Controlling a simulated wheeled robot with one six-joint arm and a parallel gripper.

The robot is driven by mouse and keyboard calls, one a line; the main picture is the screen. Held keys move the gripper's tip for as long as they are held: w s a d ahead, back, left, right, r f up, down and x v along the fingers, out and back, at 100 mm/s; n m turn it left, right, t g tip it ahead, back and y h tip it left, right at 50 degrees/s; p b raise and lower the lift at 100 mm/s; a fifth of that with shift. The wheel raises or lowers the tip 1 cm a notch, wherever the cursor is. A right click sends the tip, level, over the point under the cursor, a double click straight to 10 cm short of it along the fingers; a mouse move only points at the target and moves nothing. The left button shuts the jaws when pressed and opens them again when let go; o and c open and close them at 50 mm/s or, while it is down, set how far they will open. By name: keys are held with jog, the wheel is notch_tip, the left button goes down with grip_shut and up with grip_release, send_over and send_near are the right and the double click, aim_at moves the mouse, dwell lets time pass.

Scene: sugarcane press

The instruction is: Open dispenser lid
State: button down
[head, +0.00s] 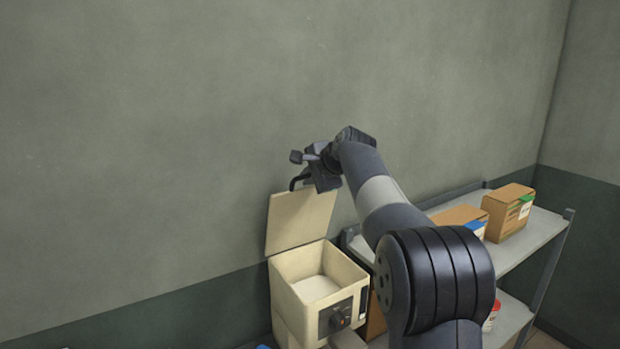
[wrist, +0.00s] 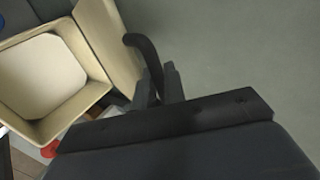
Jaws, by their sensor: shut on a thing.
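The cream dispenser (head: 318,295) stands low in the middle of the head view, with a dark knob on its front. Its lid (head: 298,222) is raised to nearly upright at the back, and the square opening is uncovered with a pale inside. The wrist view shows the open box (wrist: 45,85) at left and the lid (wrist: 110,42) beside it. A dark curved handle (wrist: 146,55) sits at the lid's edge. My gripper (head: 316,172) is at the lid's top edge, shut on the handle; its fingers also show in the wrist view (wrist: 157,85).
A grey shelf rack (head: 530,240) stands right of the dispenser, with cardboard boxes (head: 509,212) on top. A red-and-white container (head: 491,315) sits on a lower level. The grey wall (head: 150,130) is behind the lid. The space above is clear.

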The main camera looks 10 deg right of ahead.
jog(key=c, duration=1.7)
grip_release()
jog(key=shift+o, duration=0.6)
jog(key=shift+f, duration=0.1)
jog(key=shift+s, duration=0.15)
